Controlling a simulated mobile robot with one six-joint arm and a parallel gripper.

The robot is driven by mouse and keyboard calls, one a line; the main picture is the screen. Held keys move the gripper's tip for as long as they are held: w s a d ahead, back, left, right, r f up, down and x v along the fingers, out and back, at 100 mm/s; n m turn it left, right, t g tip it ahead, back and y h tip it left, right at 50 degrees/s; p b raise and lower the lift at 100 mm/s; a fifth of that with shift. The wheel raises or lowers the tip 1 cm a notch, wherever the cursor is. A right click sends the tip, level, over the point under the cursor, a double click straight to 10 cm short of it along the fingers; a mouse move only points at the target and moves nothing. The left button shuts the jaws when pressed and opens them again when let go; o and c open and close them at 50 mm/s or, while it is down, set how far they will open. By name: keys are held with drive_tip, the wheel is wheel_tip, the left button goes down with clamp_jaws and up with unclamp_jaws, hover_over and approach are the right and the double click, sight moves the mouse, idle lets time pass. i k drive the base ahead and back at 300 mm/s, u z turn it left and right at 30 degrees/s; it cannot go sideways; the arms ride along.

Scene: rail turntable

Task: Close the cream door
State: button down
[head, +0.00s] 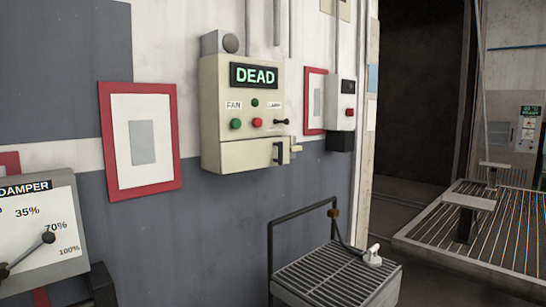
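A cream control box (214,92) hangs on the wall left of centre, with a lit "DEAD" display (255,76), green and red buttons and a small dark lever (281,122). Its lower front is a cream panel (243,156) with a dark notch (279,152) and a cream latch-like piece (296,147) at its right edge. I cannot tell whether this panel is the cream door, nor whether it stands open or shut. My gripper is not in view.
A grated metal box (335,276) with a dark rail stands below right of the control box. A damper panel (35,225) with a lever is at the lower left. A slatted platform (500,228) lies at right, before a dark opening (420,90).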

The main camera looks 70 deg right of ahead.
sight(243, 155)
drive_tip(key=z, duration=1)
drive_tip(key=k, duration=0.1)
drive_tip(key=u, duration=2.45)
drive_tip(key=k, duration=0.55)
drive_tip(key=z, duration=3.2)
drive_tip(key=i, duration=0.15)
drive_tip(key=u, duration=1)
